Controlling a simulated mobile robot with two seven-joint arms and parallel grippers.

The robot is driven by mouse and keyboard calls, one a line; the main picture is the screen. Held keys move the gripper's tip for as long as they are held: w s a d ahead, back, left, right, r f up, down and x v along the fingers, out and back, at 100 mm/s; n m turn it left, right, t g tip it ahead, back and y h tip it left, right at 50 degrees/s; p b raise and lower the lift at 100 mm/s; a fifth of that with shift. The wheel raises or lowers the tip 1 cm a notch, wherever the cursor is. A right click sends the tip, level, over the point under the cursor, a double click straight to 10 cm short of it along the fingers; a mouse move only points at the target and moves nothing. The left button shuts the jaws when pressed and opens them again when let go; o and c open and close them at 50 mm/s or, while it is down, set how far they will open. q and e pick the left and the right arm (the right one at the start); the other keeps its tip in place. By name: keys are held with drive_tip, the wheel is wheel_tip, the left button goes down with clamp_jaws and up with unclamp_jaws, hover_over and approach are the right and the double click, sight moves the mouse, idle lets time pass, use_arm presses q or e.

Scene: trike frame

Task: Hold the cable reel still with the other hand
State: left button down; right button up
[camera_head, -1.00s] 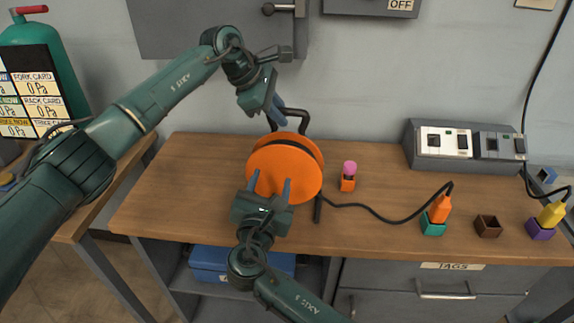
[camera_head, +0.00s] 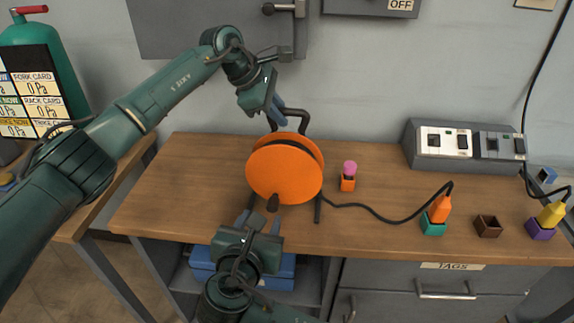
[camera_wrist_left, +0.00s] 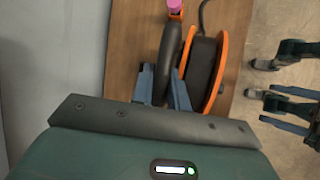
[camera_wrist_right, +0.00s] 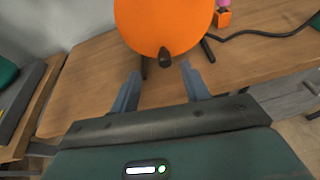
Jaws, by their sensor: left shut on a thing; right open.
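The cable reel (camera_head: 284,172) has orange discs with a black cable drum between them, and stands on a dark tube frame on the workbench. My left gripper (camera_head: 275,106) is above the reel's back and is shut on the dark tube handle (camera_head: 304,118) of its frame; the left wrist view shows its fingers (camera_wrist_left: 165,88) on either side of the tube (camera_wrist_left: 171,58). My right gripper (camera_head: 260,218) is open and empty at the bench's front edge, just in front of the reel. A dark crank knob (camera_wrist_right: 165,56) on the disc shows ahead of its fingers (camera_wrist_right: 160,82), apart from them.
A black cable (camera_head: 382,216) runs right from the reel to an orange plug in a teal holder (camera_head: 433,228). A pink-topped orange block (camera_head: 348,177), a brown holder (camera_head: 488,227), a yellow plug (camera_head: 552,215) and a grey socket box (camera_head: 465,145) stand to the right. The left bench top is clear.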

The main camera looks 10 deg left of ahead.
sight(271, 207)
drive_tip(key=shift+n+g, duration=0.3)
drive_tip(key=shift+g, duration=0.1)
drive_tip(key=x, duration=0.3)
drive_tip(key=f+x, duration=0.1)
drive_tip(key=x, duration=0.6)
drive_tip(key=shift+f, duration=0.45)
drive_tip(key=shift+c, duration=0.3)
drive_tip(key=c, duration=0.7)
drive_tip(key=shift+a+r, duration=0.35)
drive_tip(key=shift+a, duration=0.2)
drive_tip(key=shift+a+r, duration=0.35)
drive_tip(key=shift+a, duration=0.25)
drive_tip(key=shift+a+r, duration=0.8)
drive_tip(key=shift+r, duration=0.25)
